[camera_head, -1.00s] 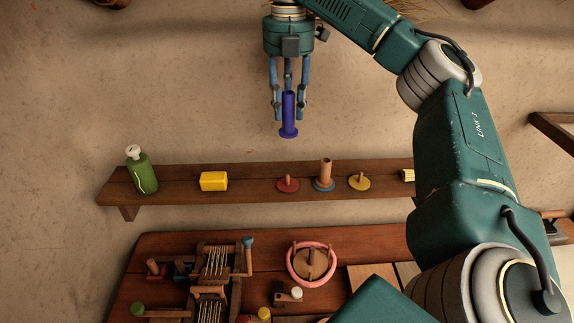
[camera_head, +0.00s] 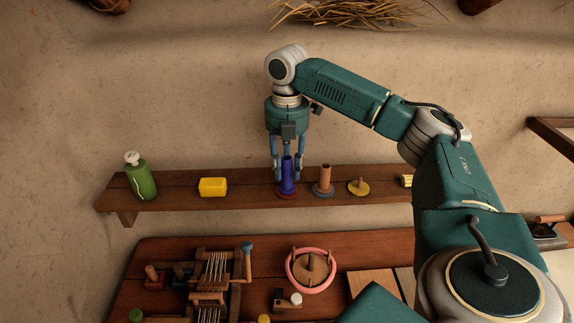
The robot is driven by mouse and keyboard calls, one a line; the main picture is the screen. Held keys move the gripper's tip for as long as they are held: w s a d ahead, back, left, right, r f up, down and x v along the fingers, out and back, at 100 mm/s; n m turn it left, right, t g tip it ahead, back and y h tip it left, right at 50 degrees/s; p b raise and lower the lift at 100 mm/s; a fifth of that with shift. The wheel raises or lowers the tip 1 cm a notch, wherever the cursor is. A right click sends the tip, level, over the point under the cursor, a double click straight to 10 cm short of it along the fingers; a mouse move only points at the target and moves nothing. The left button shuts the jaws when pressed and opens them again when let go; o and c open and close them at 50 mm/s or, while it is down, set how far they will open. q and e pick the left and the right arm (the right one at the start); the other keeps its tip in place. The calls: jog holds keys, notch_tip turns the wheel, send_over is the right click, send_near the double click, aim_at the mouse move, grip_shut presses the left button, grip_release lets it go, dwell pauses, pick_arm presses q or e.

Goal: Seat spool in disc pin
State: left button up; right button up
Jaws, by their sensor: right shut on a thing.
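My right gripper (camera_head: 287,176) points down over the wooden wall shelf and is shut on a blue spool (camera_head: 287,172). The spool is upright, at the place of the red disc (camera_head: 287,195), whose rim shows around the spool's lower flange. The disc's pin is hidden by the spool. To the right, a blue disc (camera_head: 323,192) carries a tan spool (camera_head: 324,177) on it. A yellow disc (camera_head: 358,188) with a bare short pin lies further right. My left gripper is not in view.
The shelf (camera_head: 245,195) also holds a green bottle (camera_head: 141,182), a yellow block (camera_head: 212,187) and a small yellowish item (camera_head: 406,181) at the right. Below, the table (camera_head: 250,245) carries a small loom and a pink ring (camera_head: 311,270).

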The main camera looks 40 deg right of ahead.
jog(key=shift+f, duration=0.15)
jog(key=o, duration=1.1)
jog(key=shift+r+b, duration=0.35)
jog(key=shift+r, duration=0.15)
notch_tip(320, 180, up, 3)
jog(key=shift+w+r+b, duration=0.1)
jog(key=shift+b, duration=0.6)
notch_tip(320, 180, up, 8)
jog(key=shift+f+p, duration=0.1)
jog(key=shift+p, duration=0.9)
